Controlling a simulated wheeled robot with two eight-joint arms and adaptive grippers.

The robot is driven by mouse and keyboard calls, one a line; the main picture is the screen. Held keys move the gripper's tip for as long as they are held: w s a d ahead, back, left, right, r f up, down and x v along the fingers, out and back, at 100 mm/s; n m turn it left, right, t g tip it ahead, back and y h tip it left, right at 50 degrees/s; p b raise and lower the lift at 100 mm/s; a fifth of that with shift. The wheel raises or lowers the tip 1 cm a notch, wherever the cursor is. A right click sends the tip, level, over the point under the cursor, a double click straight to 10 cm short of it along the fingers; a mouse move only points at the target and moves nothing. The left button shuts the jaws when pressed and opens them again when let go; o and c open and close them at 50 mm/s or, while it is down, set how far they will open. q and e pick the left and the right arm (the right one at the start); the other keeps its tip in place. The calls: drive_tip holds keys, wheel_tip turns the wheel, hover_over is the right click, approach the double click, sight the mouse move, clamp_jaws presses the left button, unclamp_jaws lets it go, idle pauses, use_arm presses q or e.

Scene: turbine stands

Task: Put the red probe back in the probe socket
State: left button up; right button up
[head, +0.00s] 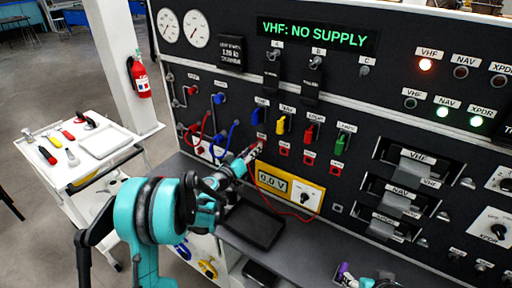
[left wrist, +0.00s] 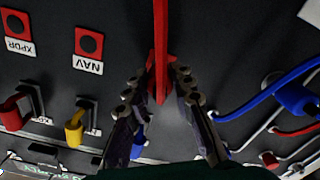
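The red probe (left wrist: 160,45) stands between the fingers of my left gripper (left wrist: 168,78) in the left wrist view, and the fingers look shut on it. In the head view my left gripper (head: 246,160) is at the panel, left of the yellow meter (head: 288,187), which reads 0.0 V. A thin red lead (head: 290,213) hangs below the meter. The probe's tip and its contact with the panel cannot be made out. A small dark fitting (head: 336,208) right of the meter may be the probe socket. My right gripper (head: 362,279) is partly in view at the bottom edge.
Red test points labelled NAV (left wrist: 89,42) and XPDR (left wrist: 15,23) are beside the probe. Coloured plugs and red and blue cables (head: 220,135) are close to my left gripper. A black tray (head: 254,224) lies on the ledge. The display (head: 318,34) reads "VHF: NO SUPPLY".

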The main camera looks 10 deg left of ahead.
use_arm(q)
clamp_jaws()
drive_tip(key=shift+s, duration=0.15)
drive_tip(key=shift+s+a, duration=0.2)
drive_tip(key=shift+s, duration=0.15)
drive_tip(key=shift+s+a, duration=0.1)
drive_tip(key=shift+s, duration=0.1)
drive_tip(key=shift+b+v, duration=0.35)
drive_tip(key=shift+v, duration=1)
